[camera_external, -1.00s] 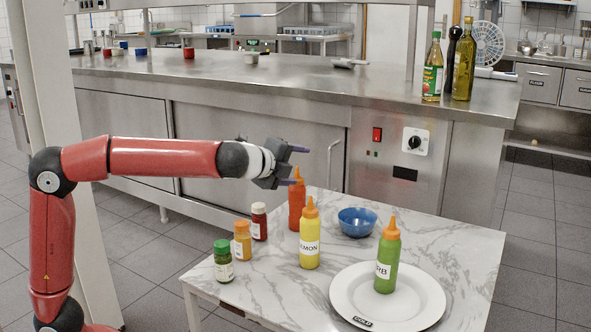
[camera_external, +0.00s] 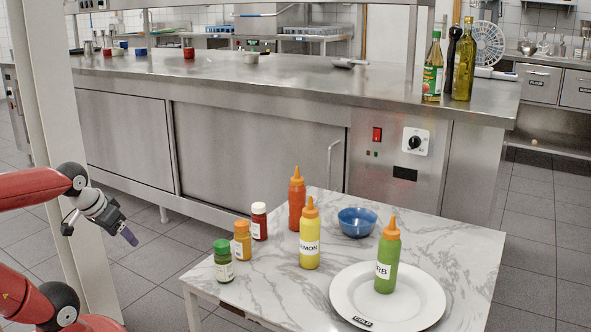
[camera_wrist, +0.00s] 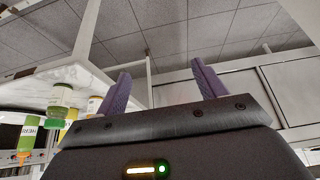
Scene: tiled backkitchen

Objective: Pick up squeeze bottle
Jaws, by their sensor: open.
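Three squeeze bottles with orange nozzles are on the marble table (camera_external: 290,292). The red squeeze bottle (camera_external: 297,205) stands at the back. The yellow squeeze bottle (camera_external: 309,246), labelled "MON" as far as I can read, stands in front of it. The green squeeze bottle (camera_external: 387,264) stands upright on the white plate (camera_external: 345,302). My gripper (camera_external: 128,238) is left of the table, well apart from all bottles, pointing down and right. In the wrist view its purple fingers (camera_wrist: 160,88) are spread with nothing between them. The wrist view appears upside down.
A blue bowl (camera_external: 357,223) sits near the back edge. A steel counter (camera_external: 260,135) stands behind the table. Free tiled floor lies between my gripper and the table.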

